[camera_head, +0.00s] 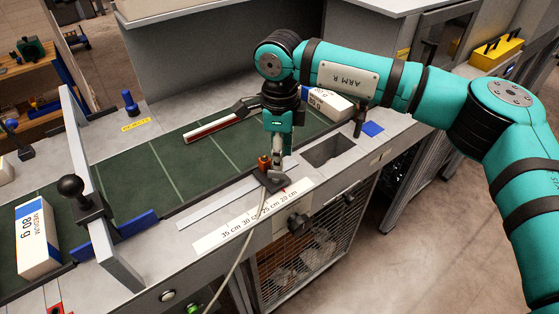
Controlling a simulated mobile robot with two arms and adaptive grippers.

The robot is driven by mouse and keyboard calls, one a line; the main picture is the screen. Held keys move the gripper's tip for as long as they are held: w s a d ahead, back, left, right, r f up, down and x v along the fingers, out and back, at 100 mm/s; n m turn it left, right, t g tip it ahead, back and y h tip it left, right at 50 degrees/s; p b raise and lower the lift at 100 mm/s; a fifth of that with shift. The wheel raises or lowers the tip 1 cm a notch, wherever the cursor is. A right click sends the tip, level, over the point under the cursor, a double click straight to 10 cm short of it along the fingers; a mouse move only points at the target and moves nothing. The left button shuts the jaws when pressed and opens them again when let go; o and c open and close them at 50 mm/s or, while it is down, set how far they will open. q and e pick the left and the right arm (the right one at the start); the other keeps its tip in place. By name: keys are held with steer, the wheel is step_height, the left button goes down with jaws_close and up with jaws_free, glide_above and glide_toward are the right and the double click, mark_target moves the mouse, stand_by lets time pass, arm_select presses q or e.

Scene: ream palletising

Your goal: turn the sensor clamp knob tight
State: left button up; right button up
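The sensor clamp (273,182) is a small dark block on the rail beside the green belt, with a grey cable hanging from it. Its small orange-brown knob (264,162) stands on top. My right gripper (277,160) points down right at the clamp, its fingertips close beside or on the knob. The fingers partly hide the clamp, and I cannot tell whether they close on the knob. My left gripper is not in view.
A white scale strip (254,215) with cm marks runs along the front edge. Reams lie on the belt at the left (36,237) and far right (330,104). A guide bar with a black ball knob (70,186) crosses the belt. A rectangular opening (328,150) lies right of the clamp.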

mark_target(279, 172)
step_height(279, 172, down, 3)
steer(key=shift+s+r+p, duration=0.15)
steer(key=shift+p, duration=0.35)
step_height(279, 172, down, 2)
steer(key=shift+f+p, duration=0.25)
steer(key=shift+p, duration=0.05)
steer(key=c, duration=0.6)
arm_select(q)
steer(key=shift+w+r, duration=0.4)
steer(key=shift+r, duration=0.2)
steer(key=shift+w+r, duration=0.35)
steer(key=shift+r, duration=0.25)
arm_select(e)
jaws_close()
